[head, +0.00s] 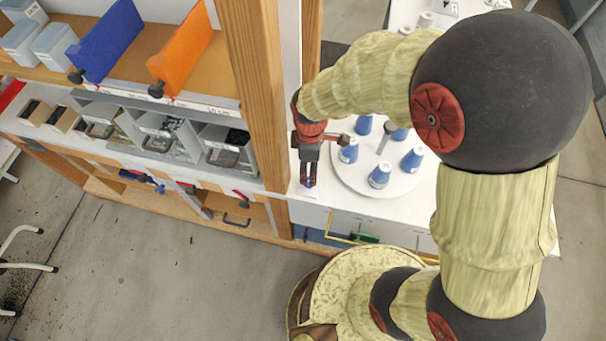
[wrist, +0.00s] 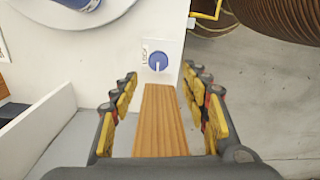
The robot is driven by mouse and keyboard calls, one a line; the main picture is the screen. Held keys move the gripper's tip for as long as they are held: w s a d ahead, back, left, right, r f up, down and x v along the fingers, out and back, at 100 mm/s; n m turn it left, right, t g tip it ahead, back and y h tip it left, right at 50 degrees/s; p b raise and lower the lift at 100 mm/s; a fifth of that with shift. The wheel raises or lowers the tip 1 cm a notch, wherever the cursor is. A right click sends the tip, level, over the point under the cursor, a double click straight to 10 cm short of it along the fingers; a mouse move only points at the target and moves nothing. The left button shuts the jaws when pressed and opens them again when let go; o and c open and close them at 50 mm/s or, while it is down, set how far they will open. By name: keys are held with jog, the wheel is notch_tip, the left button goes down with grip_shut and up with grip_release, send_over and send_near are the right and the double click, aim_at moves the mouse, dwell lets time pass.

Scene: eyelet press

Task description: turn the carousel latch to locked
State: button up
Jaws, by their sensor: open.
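The carousel latch is a round blue knob (wrist: 158,61) with a white mark on it. It sits on a small white plate with lettering at its left, too small to read surely. In the wrist view the white mark points toward the bottom of the picture. My gripper (wrist: 160,80) is open and empty; its fingertips stand either side of a line just short of the knob, apart from it. In the head view my gripper (head: 308,181) points down over the white table's front left corner, hiding most of the knob. The white round carousel (head: 352,181) carries several blue cones.
A wooden shelf post (head: 262,90) stands close left of my gripper; wood also shows between the fingers in the wrist view (wrist: 160,125). Shelves with grey bins (head: 220,150) and blue and orange panels (head: 180,50) are at left. Open floor (head: 170,280) lies in front.

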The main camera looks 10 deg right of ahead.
jog(key=shift+w+d+n, duration=0.1)
jog(key=shift+n, duration=0.5)
jog(key=shift+f, duration=0.1)
notch_tip(320, 180, down, 8)
jog(key=shift+r+b, duration=0.2)
jog(key=shift+b, duration=0.55)
jog(key=c, duration=0.3)
jog(key=c, duration=0.8)
jog(key=shift+c, duration=0.3)
